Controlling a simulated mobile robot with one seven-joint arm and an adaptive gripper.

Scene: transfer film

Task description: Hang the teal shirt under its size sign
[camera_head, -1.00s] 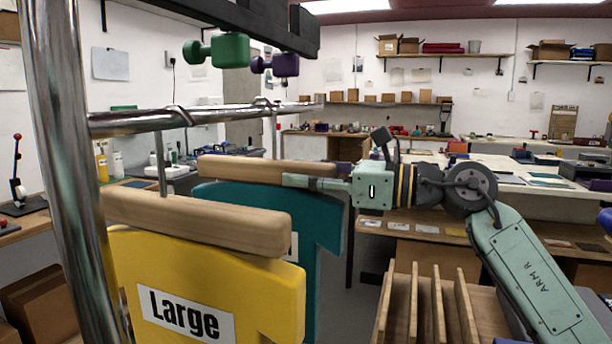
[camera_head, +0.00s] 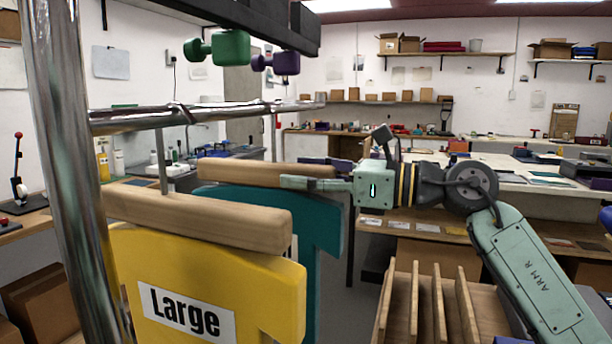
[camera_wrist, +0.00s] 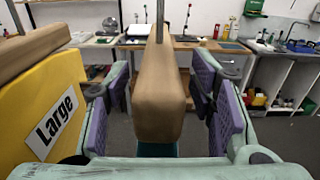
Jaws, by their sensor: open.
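The teal shirt (camera_head: 322,225) hangs behind the yellow shirt from a wooden hanger (camera_head: 225,169). A thin hook runs from this hanger up to the chrome rail (camera_head: 215,114). Part of a white label shows on the teal shirt, but the yellow shirt hides its text. My gripper (camera_head: 308,172) is open, with one finger on each side of the hanger's right end. In the wrist view the hanger (camera_wrist: 160,90) stands between the purple finger pads, with gaps on both sides. No size sign can be made out.
The yellow shirt (camera_head: 210,275), labelled "Large", hangs in front on its own hanger (camera_head: 190,218), close to my gripper's left side in the wrist view. A chrome post (camera_head: 60,150) stands at left. A slatted wooden rack (camera_head: 438,300) is below my arm.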

